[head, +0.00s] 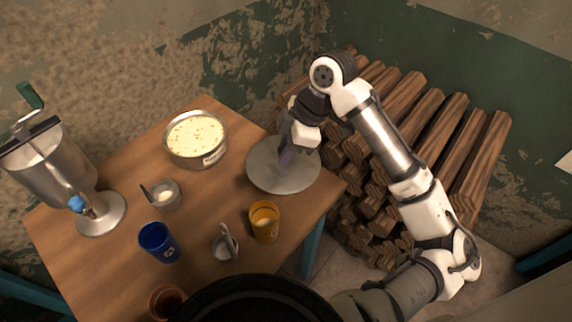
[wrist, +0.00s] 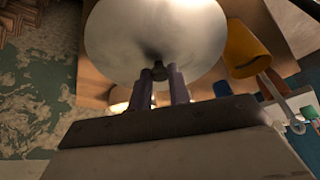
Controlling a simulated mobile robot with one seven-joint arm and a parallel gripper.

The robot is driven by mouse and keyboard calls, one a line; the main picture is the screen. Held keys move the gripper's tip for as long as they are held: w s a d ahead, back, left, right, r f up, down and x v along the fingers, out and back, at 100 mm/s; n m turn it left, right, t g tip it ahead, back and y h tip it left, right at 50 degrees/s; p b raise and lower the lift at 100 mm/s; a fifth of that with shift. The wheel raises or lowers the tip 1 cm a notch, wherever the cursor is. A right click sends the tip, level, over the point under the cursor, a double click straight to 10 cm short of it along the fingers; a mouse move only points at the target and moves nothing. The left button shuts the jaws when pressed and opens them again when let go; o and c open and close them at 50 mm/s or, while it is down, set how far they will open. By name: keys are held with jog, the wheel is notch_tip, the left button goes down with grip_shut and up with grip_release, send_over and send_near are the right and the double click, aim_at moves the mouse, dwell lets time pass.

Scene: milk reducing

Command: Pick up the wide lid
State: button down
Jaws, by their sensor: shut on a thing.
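The wide lid (head: 270,178) is a flat, round grey metal disc at the right end of the wooden table in the head view. It also fills the top middle of the wrist view (wrist: 150,30). My gripper (head: 287,155) is over the lid, its fingers pointing down. In the wrist view my gripper (wrist: 160,85) has its two purple fingers closed on the small dark knob at the lid's centre. Whether the lid touches the table or hangs just above it, I cannot tell.
On the table (head: 120,195) stand a wide pan of pale liquid (head: 196,139), a metal separator (head: 50,165), a small bowl (head: 165,196), a blue cup (head: 158,242), a yellow cup (head: 265,221) and a small metal jug (head: 225,244). Stacked logs (head: 420,130) lie behind my arm.

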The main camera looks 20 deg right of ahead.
notch_tip(320, 180, up, 12)
jog(key=shift+s+r+b, duration=0.15)
jog(key=shift+r+b, duration=0.1)
jog(key=shift+b, duration=0.15)
